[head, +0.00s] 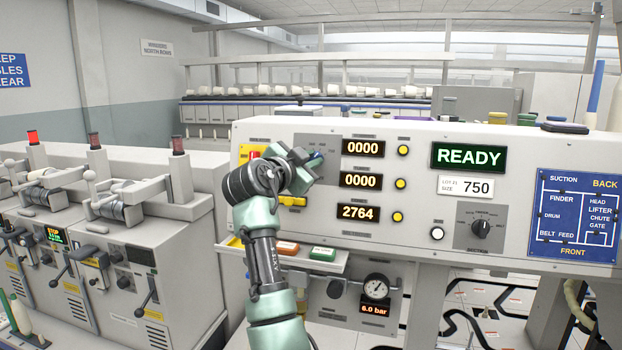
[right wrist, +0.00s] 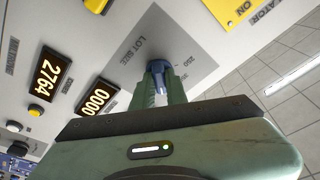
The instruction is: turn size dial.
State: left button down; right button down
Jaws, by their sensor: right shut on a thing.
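The size dial is a blue knob (right wrist: 158,68) on a grey plate (right wrist: 203,62) marked LOT SIZE, in the right wrist view. My right gripper (right wrist: 161,84) is shut on the dial, with one green finger on each side of it. In the head view the right gripper (head: 306,162) reaches the upper left of the pale console panel (head: 480,170) and hides most of the dial. Small numbers stand around the dial, but the setting cannot be read. A card (head: 465,187) reads SIZE 750. My left gripper is not in view.
Counter displays (head: 362,148) showing 0000, 0000 and 2764, with yellow buttons, stand just right of the gripper. A READY screen (head: 468,157) and a black section selector (head: 480,230) are farther right.

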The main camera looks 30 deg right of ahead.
jog(key=shift+w+m+g+b, duration=0.1)
jog(key=shift+m+g+b, duration=0.5)
jog(key=shift+m, duration=1.6)
jog(key=c, duration=1.4)
grip_release()
jog(key=shift+c, duration=0.2)
jog(key=shift+a, duration=0.1)
jog(key=b+v, duration=0.2)
jog(key=v, duration=0.5)
jog(key=shift+a, duration=0.3)
jog(key=shift+r, duration=0.1)
